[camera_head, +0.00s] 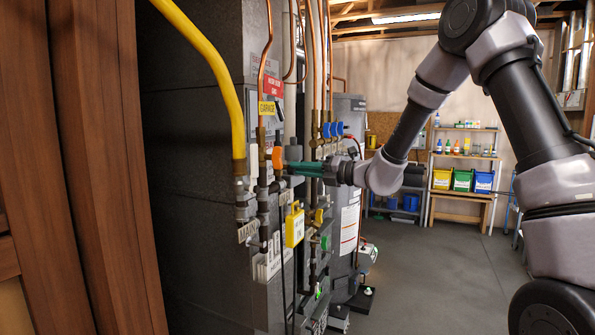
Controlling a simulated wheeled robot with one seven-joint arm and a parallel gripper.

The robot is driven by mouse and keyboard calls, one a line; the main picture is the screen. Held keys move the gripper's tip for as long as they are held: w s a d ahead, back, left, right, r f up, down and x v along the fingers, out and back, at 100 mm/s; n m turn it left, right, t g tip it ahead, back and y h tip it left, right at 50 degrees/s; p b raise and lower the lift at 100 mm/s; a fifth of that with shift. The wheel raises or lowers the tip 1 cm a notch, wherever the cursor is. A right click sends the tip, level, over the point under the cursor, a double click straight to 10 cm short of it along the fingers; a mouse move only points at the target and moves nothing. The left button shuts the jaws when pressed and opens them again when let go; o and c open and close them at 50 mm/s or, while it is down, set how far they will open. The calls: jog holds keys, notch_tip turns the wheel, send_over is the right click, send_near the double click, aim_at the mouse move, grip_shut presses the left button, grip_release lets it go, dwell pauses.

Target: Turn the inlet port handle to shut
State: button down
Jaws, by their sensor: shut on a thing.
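An orange valve handle (277,159) stands on the pipework at the front of the grey furnace unit, beside the yellow hose. My gripper (291,168) reaches in from the right with its green fingers at this handle, and it is shut on it. The fingers and the pipes hide part of the handle and the valve body. No readable label on it names it as the inlet port.
A yellow hose (212,75) bends down left of the handle. The grey floor (440,275) is open to the right; shelves stand behind.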

jog(key=shift+m, duration=1.1)
jog(key=m, duration=0.4)
jog(key=c, duration=0.7)
grip_release()
jog(key=shift+v, duration=3.5)
jog(key=shift+s+r, duration=0.1)
